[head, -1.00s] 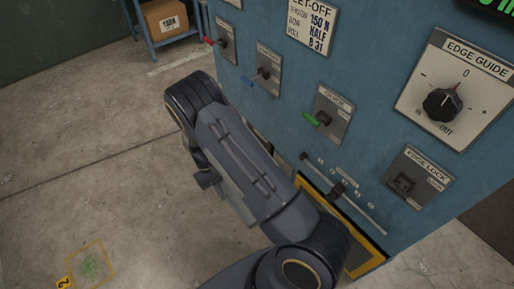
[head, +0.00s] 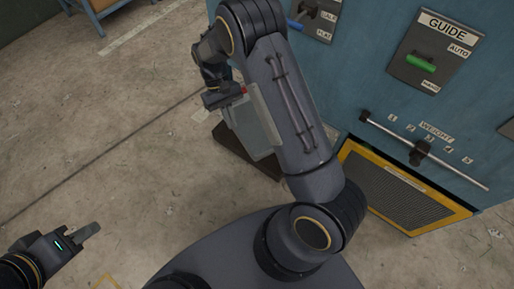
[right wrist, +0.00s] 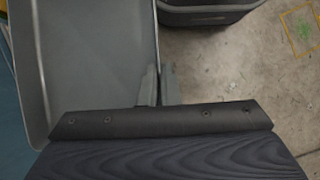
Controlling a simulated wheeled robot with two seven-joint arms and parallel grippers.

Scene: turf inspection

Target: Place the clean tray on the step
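A grey, empty tray (head: 257,125) is beside my right forearm in the head view, partly hidden by it. My right gripper (head: 225,96) is shut on the tray's rim. In the right wrist view the tray (right wrist: 95,60) fills the left side, and the fingers of the right gripper (right wrist: 158,88) pinch its side wall. A dark brown step (head: 240,152) shows on the floor beyond and below the tray, mostly covered by tray and arm. I cannot tell whether they touch. My left gripper (head: 88,232) is low at the left, away from the tray; its finger gap is unclear.
A blue machine (head: 360,75) with levers stands at the right. Its weight bar (head: 425,150) sticks out above a yellow-framed grille (head: 400,190). A blue rack (head: 97,12) is at the top left. The concrete floor (head: 110,140) at left is clear.

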